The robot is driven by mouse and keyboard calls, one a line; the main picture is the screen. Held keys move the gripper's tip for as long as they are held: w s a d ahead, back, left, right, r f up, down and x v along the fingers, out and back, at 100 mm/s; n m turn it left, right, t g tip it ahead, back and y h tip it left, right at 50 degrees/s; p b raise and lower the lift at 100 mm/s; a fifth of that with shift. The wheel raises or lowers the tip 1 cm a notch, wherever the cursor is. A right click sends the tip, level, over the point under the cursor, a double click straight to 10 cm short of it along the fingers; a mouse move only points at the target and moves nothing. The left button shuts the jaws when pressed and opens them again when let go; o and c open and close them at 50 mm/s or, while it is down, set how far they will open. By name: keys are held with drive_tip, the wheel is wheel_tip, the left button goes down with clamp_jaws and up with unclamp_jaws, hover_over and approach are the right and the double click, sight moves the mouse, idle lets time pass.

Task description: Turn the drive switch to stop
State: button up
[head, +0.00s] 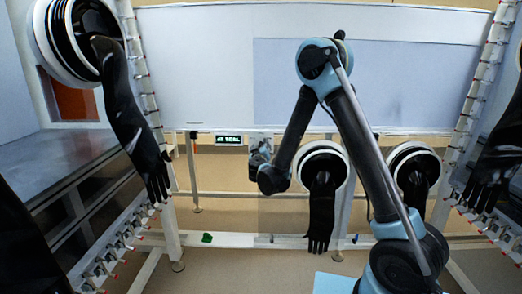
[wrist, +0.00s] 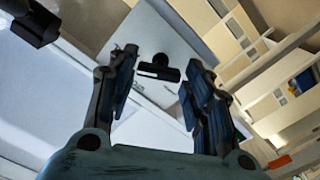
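A black bar-shaped switch handle (wrist: 160,73) with a short stub stands on a light grey plate (wrist: 178,35) in the wrist view. I take it for the drive switch; no label shows there. My gripper (wrist: 158,68) is open, with one finger on each side of the handle in the picture. Gaps show between the handle and both fingers. I cannot tell how deep the handle sits between the fingertips. In the head view my gripper (head: 259,152) is at the plate below the white panel, partly behind my arm, and the switch is hidden.
A small lit display (head: 228,139) is left of my gripper; its text is hard to read. Round glove ports with hanging black gloves (head: 321,208) are right of it, and another long glove (head: 128,115) hangs at left. A metal bench (head: 60,165) stands at far left.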

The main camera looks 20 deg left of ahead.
drive_tip(key=c, duration=0.4)
drive_tip(key=shift+n, duration=2.8)
drive_tip(key=o, duration=1)
drive_tip(key=shift+o, duration=0.2)
drive_tip(key=v, duration=1.2)
